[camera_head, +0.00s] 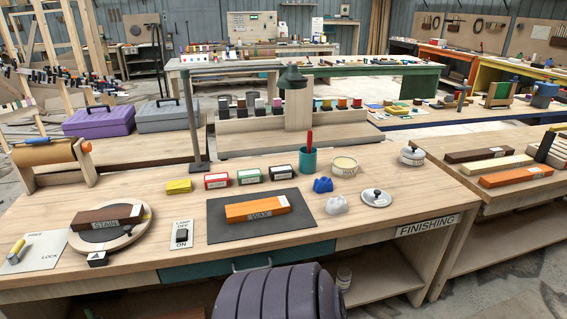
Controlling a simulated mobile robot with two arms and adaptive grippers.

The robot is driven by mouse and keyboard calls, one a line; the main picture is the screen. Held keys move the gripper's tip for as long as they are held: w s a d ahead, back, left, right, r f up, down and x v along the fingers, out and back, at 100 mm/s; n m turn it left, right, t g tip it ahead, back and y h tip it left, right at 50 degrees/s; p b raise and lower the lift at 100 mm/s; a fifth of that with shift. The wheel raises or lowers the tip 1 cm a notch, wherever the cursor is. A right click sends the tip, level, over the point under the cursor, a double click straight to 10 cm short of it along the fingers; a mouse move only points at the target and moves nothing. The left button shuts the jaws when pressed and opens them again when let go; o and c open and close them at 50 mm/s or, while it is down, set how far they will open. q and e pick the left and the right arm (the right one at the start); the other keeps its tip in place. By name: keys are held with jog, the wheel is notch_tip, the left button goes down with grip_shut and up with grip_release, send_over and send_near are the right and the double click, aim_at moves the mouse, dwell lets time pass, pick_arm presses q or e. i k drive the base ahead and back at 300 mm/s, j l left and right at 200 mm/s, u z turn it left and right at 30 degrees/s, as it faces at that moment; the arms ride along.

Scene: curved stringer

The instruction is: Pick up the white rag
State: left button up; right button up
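The white rag (337,204) is a small crumpled heap on the wooden workbench (120,187), just right of the dark mat (228,232). A crumpled blue rag (323,185) lies close behind it. A round metal lid (376,198) with a dark knob lies to its right. Nothing visibly covers the white rag. Neither of my grippers is in view.
An orange block marked WAX (256,208) lies on the mat. A teal cup (308,161) holding a red-handled tool, a pale round tin (345,167) and a lidded pot (412,156) stand behind the rags. The bench front right of the lid is mostly clear.

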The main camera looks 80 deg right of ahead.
aim_at(338, 206)
jog(key=z, duration=3.15)
